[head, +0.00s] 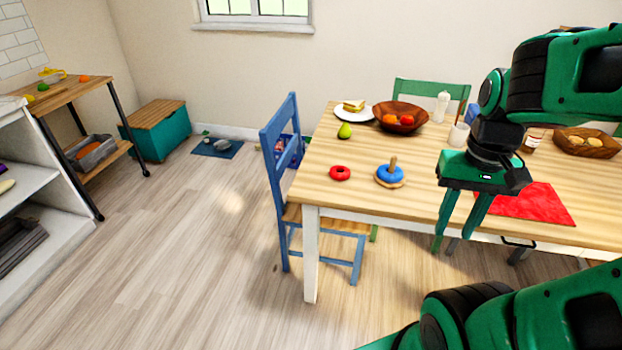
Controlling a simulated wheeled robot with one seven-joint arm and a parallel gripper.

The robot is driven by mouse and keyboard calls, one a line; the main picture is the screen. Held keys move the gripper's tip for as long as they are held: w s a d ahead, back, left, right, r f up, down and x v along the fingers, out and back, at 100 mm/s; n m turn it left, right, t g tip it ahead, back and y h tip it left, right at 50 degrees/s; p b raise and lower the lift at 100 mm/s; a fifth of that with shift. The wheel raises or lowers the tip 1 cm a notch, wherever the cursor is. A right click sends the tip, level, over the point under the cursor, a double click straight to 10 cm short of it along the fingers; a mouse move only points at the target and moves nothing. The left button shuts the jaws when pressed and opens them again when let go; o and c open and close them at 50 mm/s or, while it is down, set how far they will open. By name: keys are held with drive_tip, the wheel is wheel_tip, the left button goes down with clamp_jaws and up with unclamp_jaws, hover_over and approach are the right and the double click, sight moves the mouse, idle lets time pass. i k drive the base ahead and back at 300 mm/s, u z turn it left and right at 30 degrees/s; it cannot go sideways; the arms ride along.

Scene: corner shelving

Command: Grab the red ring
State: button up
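The red ring (340,173) lies flat on the wooden table (345,203), near its front left corner. To its right stands a ring stacker (390,174) with a blue ring on a wooden peg and base. My gripper (455,246) hangs to the right of both, at the table's front edge, with its fingers pointing down. The fingers are apart and nothing shows between them.
A blue chair (283,170) is at the table's left end. A red cloth (525,203) lies right of my gripper.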

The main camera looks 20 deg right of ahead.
sight(334, 171)
drive_tip(key=u, duration=1.25)
drive_tip(key=i, duration=0.35)
drive_tip(key=z, duration=1.75)
